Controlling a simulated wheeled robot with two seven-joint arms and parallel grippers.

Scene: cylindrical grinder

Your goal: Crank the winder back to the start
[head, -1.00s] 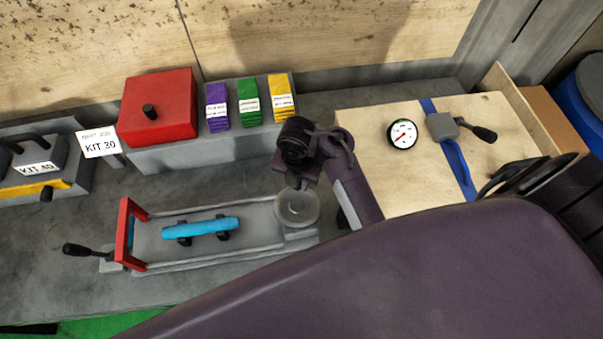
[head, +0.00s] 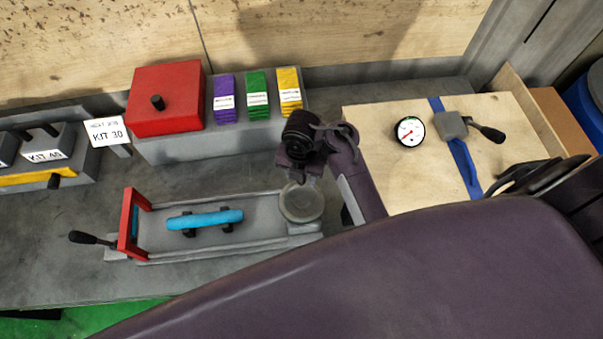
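A low grey slide fixture (head: 262,228) stands on the bench, with a red frame (head: 128,222) at its left end. A black-handled crank (head: 88,238) sticks out left of the frame. A light blue bar (head: 205,219) lies on two dark supports in the fixture, and a round grey disc (head: 301,203) sits at its right end. A grey block with a black handle (head: 487,132) sits on a blue strap at right. I cannot tell which crank is the winder. My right gripper (head: 301,176) hangs near the disc, fingers unclear. My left gripper is not seen.
A red box (head: 166,97) and purple, green and yellow stacks (head: 257,97) stand behind the fixture. A wooden board (head: 370,140) carries a dial gauge (head: 409,131) at right. Labelled kit blocks (head: 45,150) stand at left. My own purple body part covers the lower right.

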